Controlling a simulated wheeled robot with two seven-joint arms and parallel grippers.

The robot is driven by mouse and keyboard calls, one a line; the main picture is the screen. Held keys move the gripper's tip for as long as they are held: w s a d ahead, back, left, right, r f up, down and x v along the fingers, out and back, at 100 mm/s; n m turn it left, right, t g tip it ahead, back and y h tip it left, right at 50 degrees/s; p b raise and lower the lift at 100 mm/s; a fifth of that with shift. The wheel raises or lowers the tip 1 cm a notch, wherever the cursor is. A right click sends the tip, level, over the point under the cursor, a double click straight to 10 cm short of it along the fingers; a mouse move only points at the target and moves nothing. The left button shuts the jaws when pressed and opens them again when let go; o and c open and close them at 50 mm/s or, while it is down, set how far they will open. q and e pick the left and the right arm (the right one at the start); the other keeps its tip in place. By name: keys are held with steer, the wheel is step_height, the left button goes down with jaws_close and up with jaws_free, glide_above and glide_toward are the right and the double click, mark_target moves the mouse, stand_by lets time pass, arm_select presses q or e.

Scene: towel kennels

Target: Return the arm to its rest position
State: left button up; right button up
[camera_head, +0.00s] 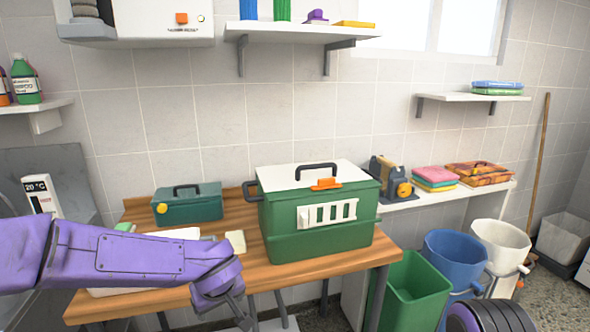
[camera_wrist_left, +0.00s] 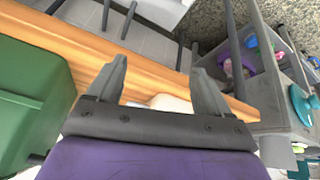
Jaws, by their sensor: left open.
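My left arm is purple and reaches in from the left in the head view. My left gripper (camera_head: 240,312) hangs at the front edge of the wooden table (camera_head: 290,277), pointing down. In the left wrist view its two grey fingers (camera_wrist_left: 158,88) are spread apart with nothing between them. The table's edge (camera_wrist_left: 150,75) passes behind the fingers there. My right gripper is not seen; a dark ribbed part of mine shows at the lower right of the head view.
A green kennel box (camera_head: 318,215) with a white lid stands right of my left arm. A small green toolbox (camera_head: 187,203) is behind the arm. Green (camera_head: 412,290), blue (camera_head: 455,258) and white (camera_head: 499,244) bins stand right. Folded towels (camera_head: 435,178) lie on a shelf.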

arm_select(q)
steer(key=s+a+f+n+t+y, duration=0.1)
steer(key=s+a+f+n+y, duration=0.1)
steer(key=s+a+f, duration=0.45)
steer(key=s+a+f+n+t+y, duration=0.1)
steer(key=a+f+n+t, duration=0.15)
steer(key=f, duration=0.65)
steer(key=s+a+f+m+g, duration=0.1)
steer(key=s+f, duration=0.4)
steer(key=s, duration=0.3)
steer(key=s+a+f+m+g+h, duration=0.1)
steer(key=s+a+f+m+g, duration=0.1)
steer(key=s+f, duration=0.3)
steer(key=s+a+f+m+g, duration=0.1)
steer(key=s+f, duration=0.4)
steer(key=s, duration=0.8)
steer(key=shift+s+a+g+h, duration=0.2)
steer(key=shift+a+g+h, duration=0.1)
steer(key=shift+a+g, duration=0.25)
steer(key=shift+d+m, duration=0.1)
steer(key=shift+m, duration=0.15)
